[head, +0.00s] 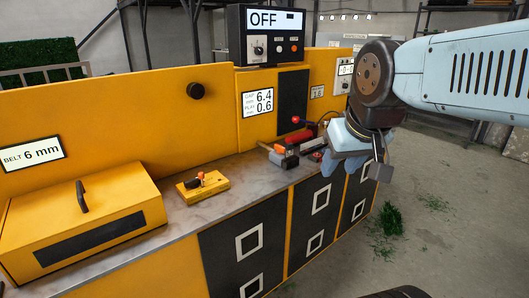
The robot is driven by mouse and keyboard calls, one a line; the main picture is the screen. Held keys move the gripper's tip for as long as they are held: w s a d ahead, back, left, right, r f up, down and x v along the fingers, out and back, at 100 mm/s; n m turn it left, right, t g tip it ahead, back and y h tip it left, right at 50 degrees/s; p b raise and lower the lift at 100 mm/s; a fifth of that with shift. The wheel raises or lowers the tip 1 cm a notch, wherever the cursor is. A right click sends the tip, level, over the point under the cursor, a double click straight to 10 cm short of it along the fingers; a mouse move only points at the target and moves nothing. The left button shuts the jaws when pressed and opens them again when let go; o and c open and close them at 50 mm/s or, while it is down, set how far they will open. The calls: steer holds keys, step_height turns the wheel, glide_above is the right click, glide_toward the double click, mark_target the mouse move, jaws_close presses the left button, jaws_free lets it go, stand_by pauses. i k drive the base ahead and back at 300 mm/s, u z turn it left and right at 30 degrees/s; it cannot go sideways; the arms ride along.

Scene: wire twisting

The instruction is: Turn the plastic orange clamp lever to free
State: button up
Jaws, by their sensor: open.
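A small yellow box (203,187) sits on the grey worktop, with a small orange-red part (200,175) standing on it. Farther right, a grey clamp-like fixture (290,159) has an orange piece (278,149) at its left end. I cannot tell for sure which orange part is the clamp lever, nor how it is set. My gripper (343,166) is open and hangs at the right, near the worktop's front edge. It is to the right of the grey fixture and apart from both orange parts. My gripper hides part of the worktop's far end.
A yellow cover with a handle (82,222) fills the worktop's left. A red-handled tool (298,137) lies behind the fixture. A yellow panel (110,115) rises behind, with a control box reading OFF (265,33) on top. Open floor (430,230) lies at right, with green scraps.

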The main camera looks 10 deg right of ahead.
mark_target(280, 149)
steer(key=k, duration=0.5)
steer(key=z, duration=0.2)
steer(key=i, duration=0.8)
steer(key=u, duration=0.15)
steer(key=k, duration=0.5)
steer(key=u, duration=0.45)
steer(key=i, duration=1.3)
steer(key=z, duration=0.7)
